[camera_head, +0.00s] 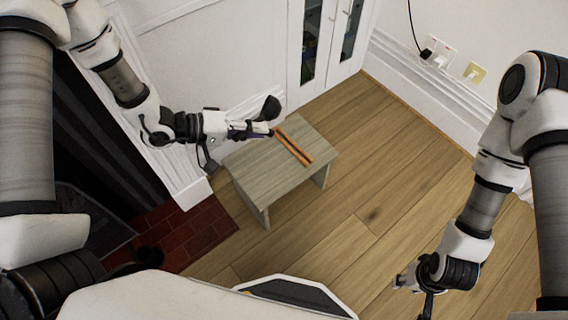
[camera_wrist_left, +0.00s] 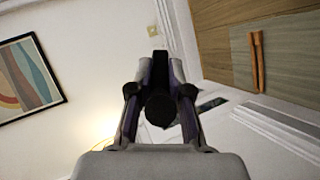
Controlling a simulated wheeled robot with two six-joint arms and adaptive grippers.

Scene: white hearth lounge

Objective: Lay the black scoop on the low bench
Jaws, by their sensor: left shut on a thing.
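The black scoop (camera_head: 270,108) is held in my left gripper (camera_head: 258,130), its dark rounded end pointing up in the head view. In the left wrist view the scoop (camera_wrist_left: 160,109) shows as a dark round shape between the fingers of the left gripper (camera_wrist_left: 160,90), which are shut on it. The low bench (camera_head: 257,180) is a grey-brown wooden one on the floor. The gripper and scoop appear over its far left edge, apart from its top. My right gripper (camera_head: 414,284) is low at the right, away from the bench; its fingers are too unclear to judge.
Two thin orange-brown sticks (camera_head: 293,147) lie on the bench top, which is otherwise bare. A white cabinet (camera_head: 328,45) with glass panes stands behind. A dark fireplace opening and red brick hearth (camera_head: 190,235) lie left. Wood floor (camera_head: 375,180) is clear to the right.

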